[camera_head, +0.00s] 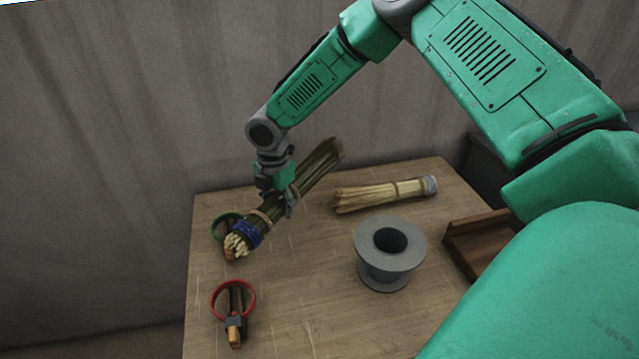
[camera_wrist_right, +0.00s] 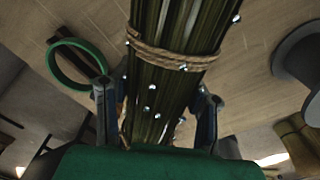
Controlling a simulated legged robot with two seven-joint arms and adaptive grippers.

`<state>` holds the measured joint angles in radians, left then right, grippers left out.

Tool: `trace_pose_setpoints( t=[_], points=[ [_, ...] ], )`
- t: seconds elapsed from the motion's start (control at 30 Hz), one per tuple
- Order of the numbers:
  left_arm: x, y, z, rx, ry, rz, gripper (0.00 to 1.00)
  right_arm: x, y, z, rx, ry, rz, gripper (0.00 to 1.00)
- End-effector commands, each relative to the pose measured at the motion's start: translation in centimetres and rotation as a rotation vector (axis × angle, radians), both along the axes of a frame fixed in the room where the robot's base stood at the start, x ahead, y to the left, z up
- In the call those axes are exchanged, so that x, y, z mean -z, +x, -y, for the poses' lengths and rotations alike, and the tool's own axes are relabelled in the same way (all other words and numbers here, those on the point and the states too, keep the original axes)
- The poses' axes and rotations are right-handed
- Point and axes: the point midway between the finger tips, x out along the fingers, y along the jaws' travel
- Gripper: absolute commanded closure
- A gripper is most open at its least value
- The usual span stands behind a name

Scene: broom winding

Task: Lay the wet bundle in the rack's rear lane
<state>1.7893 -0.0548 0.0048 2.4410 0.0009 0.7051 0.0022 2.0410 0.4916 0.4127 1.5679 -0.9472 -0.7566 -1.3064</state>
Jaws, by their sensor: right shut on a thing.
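The wet bundle (camera_head: 315,168) is a long bunch of dark green stalks with a twine band, a blue band and pale cut ends. In the right wrist view, water drops dot the bundle (camera_wrist_right: 178,30). My right gripper (camera_head: 278,200) is shut around its middle, with a finger on each side (camera_wrist_right: 156,112). The bundle slants, its pale end toward the lower left. A brown wooden open frame, apparently the rack (camera_head: 462,236), is at the table's right edge. My arm hides much of it, and its lanes cannot be made out. My left gripper is out of view.
A grey flanged spool (camera_head: 375,272) stands between bundle and rack. A pale dry bundle (camera_head: 375,196) lies behind it. A green ring (camera_head: 218,228) and a red ring (camera_head: 213,300) with brown pieces are at left. The table's (camera_head: 300,310) front middle is clear.

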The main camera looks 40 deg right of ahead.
Motion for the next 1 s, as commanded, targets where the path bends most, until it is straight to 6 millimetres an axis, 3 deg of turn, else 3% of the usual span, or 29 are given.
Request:
trace_pose_setpoints(
  t=[0.23, 0.7, 1.0],
  points=[
    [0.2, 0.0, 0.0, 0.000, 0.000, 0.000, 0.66, 4.6, -0.1, -0.3, 0.001, 0.000, -0.004, 0.94],
    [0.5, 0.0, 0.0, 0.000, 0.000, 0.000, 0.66, 9.7, 0.0, 0.1, 0.002, 0.003, -0.002, 0.94],
    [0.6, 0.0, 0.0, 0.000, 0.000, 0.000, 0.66, 9.9, 0.0, -0.1, 0.002, 0.001, 0.000, 0.94]
  ],
)
